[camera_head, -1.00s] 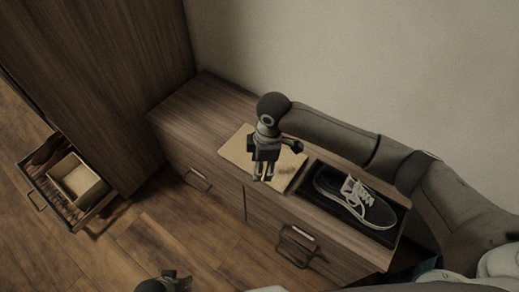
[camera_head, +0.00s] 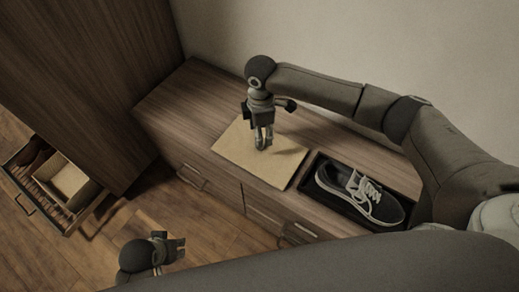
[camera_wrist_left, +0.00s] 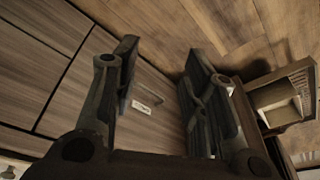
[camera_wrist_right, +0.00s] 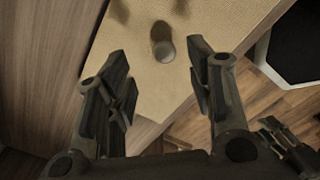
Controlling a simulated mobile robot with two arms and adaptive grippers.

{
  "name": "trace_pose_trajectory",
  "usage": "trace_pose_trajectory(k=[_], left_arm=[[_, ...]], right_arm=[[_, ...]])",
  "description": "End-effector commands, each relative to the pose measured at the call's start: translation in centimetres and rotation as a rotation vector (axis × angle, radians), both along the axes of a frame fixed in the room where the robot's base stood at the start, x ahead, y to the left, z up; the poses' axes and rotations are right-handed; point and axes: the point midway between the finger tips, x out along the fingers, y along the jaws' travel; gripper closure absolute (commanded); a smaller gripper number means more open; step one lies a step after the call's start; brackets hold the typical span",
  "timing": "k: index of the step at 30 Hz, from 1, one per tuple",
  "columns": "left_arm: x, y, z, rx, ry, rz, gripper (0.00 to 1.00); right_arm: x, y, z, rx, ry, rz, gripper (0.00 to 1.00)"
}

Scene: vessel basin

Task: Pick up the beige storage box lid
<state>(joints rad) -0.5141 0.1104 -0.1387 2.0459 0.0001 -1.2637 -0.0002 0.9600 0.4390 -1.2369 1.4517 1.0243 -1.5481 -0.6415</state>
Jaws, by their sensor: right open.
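The beige storage box lid (camera_head: 245,167) lies flat on top of the low wooden cabinet, left of an open black box holding a shoe. My right gripper (camera_head: 264,146) points down over the lid, its fingers near the lid's upper half. In the right wrist view its fingers (camera_wrist_right: 157,58) are apart, with the lid (camera_wrist_right: 225,25) beyond them. A small round grey piece (camera_wrist_right: 165,50) shows on the lid between the fingers. I cannot tell whether the fingers touch it. My left gripper (camera_head: 176,247) hangs low before the cabinet; its fingers (camera_wrist_left: 160,62) are apart and empty.
A dark shoe with white laces (camera_head: 360,193) sits in the black box (camera_head: 318,165) on the cabinet (camera_head: 180,100). At left, an open drawer (camera_head: 48,200) beneath the tall wardrobe (camera_head: 90,75) holds a light box (camera_head: 68,181). A wall stands behind the cabinet.

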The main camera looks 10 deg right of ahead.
Motion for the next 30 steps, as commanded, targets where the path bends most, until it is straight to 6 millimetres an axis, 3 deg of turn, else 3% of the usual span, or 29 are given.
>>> trace_pose_trajectory(k=[15,25,30], left_arm=[[-0.3,0.2,5.3,-0.001,-0.030,0.004,0.60],[-0.5,0.2,6.0,-0.001,-0.030,0.006,0.60],[-0.4,0.2,5.9,-0.001,-0.030,0.006,0.60]], right_arm=[[-0.5,0.5,-4.8,0.000,-0.001,0.001,0.51],[-0.5,0.5,-5.2,0.000,-0.001,0.001,0.51],[-0.5,0.5,-5.2,0.000,-0.001,0.001,0.70]])
